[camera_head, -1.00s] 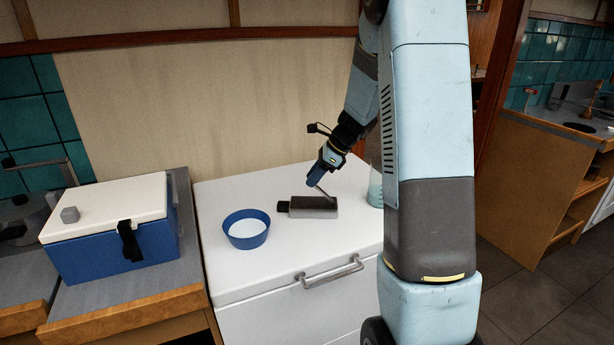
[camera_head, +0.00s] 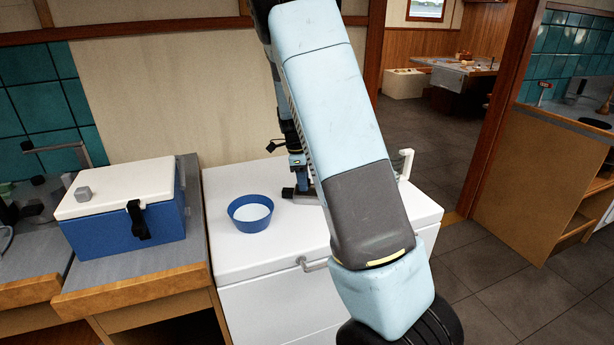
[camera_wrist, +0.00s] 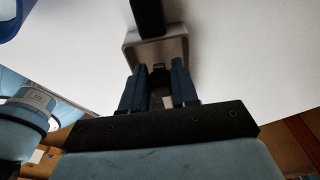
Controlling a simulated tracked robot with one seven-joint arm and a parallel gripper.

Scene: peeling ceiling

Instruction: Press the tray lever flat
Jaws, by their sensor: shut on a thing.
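The small grey tray (camera_wrist: 176,48) with a black end piece (camera_wrist: 148,16) lies on the white counter. In the head view the black end piece (camera_head: 288,192) shows, but my arm hides most of the tray. My gripper (camera_wrist: 157,78) has dark blue fingers low over the tray's near end. It also shows in the head view (camera_head: 298,172), partly behind my arm. The fingers are shut on a small, dark grey piece (camera_wrist: 159,72), which looks like the tray lever. Most of the lever is hidden, so its angle cannot be told.
A blue bowl (camera_head: 250,213) with pale contents stands left of the tray on the white counter (camera_head: 240,258). A blue cooler with a white lid (camera_head: 120,215) stands further left. A white upright piece (camera_head: 405,163) is at the counter's right side.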

